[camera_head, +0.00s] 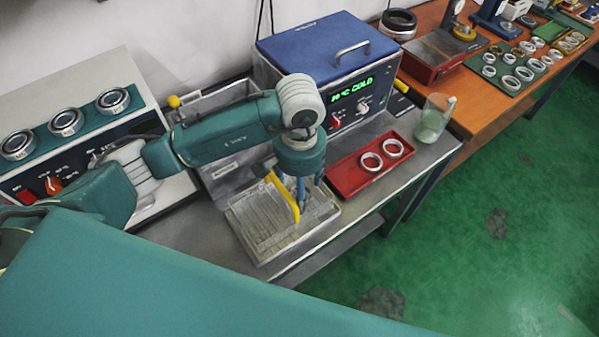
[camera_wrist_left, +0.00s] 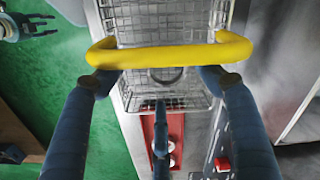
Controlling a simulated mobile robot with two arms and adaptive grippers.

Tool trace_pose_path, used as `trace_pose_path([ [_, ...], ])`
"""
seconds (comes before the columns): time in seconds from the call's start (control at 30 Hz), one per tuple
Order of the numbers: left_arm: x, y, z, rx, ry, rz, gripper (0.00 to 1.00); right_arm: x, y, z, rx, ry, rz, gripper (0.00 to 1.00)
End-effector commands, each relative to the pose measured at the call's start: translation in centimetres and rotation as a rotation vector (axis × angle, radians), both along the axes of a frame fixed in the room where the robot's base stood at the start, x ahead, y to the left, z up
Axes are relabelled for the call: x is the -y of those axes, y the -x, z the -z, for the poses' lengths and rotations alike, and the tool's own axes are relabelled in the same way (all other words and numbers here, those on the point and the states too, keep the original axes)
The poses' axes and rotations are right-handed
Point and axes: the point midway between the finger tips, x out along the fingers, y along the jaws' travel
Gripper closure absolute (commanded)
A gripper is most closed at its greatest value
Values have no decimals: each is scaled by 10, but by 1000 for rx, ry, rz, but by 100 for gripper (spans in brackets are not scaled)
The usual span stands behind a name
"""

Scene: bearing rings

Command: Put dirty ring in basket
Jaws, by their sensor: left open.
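The wire basket (camera_head: 252,222) sits on the steel bench, with a yellow handle (camera_head: 284,196) arching over it. In the left wrist view the basket's mesh (camera_wrist_left: 130,85) lies below the yellow handle (camera_wrist_left: 170,56). A grey ring-like arc (camera_wrist_left: 165,78) shows inside the mesh, partly hidden by the handle. My left gripper (camera_head: 301,207) is over the basket, open, its fingers (camera_wrist_left: 160,140) spread around and below the handle. Two pale rings (camera_head: 371,162) (camera_head: 393,148) lie in a red tray (camera_head: 352,183) right of the basket. I cannot tell which ring is dirty.
A blue-topped machine (camera_head: 325,50) stands behind the tray, beside a glass beaker (camera_head: 433,120). A machine with several rings (camera_head: 66,121) on top is at left. An orange table (camera_head: 500,110) holds more rings. Part of my right gripper (camera_wrist_left: 38,25) shows over the green floor.

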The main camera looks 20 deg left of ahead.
Motion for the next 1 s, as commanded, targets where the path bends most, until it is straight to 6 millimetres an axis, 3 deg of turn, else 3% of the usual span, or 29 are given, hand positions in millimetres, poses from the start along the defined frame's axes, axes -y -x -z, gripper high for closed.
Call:
trace_pose_path([
  [0.2,-1,-2,-47,7,-1,1,34,0,1,17,-1,0,0,60],
  [0.4,0,0,-76,3,0,0,34,0,1,24,-1,0,0,60],
  [0.6,0,1,-86,-1,-1,0,34,0,1,25,-1,0,0,60],
  [1.0,0,1,-86,-1,-1,0,34,-1,1,24,0,-2,1,60],
])
